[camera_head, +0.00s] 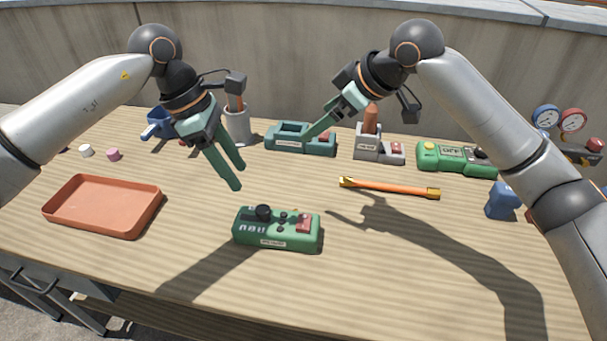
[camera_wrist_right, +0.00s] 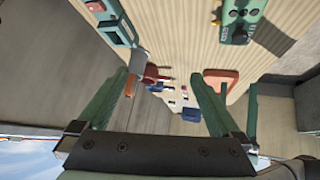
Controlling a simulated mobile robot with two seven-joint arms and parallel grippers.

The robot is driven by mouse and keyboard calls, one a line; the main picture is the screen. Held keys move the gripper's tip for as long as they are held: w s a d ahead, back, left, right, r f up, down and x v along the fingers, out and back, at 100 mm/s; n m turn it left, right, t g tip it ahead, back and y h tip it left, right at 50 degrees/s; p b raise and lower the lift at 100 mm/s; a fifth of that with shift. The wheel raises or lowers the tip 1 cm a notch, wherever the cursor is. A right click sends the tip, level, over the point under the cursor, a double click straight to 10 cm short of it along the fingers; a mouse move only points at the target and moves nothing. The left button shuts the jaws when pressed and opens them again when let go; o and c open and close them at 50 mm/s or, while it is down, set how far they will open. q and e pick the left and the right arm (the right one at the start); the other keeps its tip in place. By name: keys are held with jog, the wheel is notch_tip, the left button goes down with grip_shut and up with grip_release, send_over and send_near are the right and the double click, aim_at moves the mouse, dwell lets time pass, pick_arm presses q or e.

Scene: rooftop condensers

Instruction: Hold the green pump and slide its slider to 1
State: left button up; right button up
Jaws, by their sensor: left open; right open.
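A green box (camera_head: 277,240) with a black knob, small dials and a red block stands at the front middle of the table; it also shows in the right wrist view (camera_wrist_right: 236,22). A teal open-framed unit (camera_head: 318,147) with a red part stands farther back. A brighter green box (camera_head: 440,160) with a yellow button stands at the back right. I cannot tell for sure which is the pump; the labels are too small. My left gripper (camera_head: 238,178) is open and empty above the table, behind the front box. My right gripper (camera_head: 309,132) is open, over the teal unit; its fingers (camera_wrist_right: 163,85) are apart and empty.
An orange tray (camera_head: 75,225) lies at the left. A yellow-orange bar (camera_head: 390,188) lies mid-table. A grey unit with an orange handle (camera_head: 365,153), a grey cup (camera_head: 238,128) and a blue block (camera_head: 501,201) stand around.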

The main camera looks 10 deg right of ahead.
aim_at(281, 222)
jog(key=s+a+f+n+g, duration=0.1)
jog(key=s+f, duration=0.1)
jog(key=s, duration=0.1)
jog(key=s+a+f+n+g, duration=0.1)
jog(key=s+a+f+g, duration=0.1)
jog(key=s+f, duration=0.1)
jog(key=s+a+f+n+g+h, duration=0.1)
jog(key=s+a+f, duration=0.1)
jog(key=s, duration=0.1)
jog(key=shift+s+f+n+g, duration=0.15)
jog(key=shift+s+n+g, duration=0.15)
jog(key=shift+n, duration=0.1)
jog(key=shift+a+f, duration=0.15)
jog(key=shift+f, duration=0.15)
jog(key=x, duration=1.1)
jog(key=shift+f, duration=0.4)
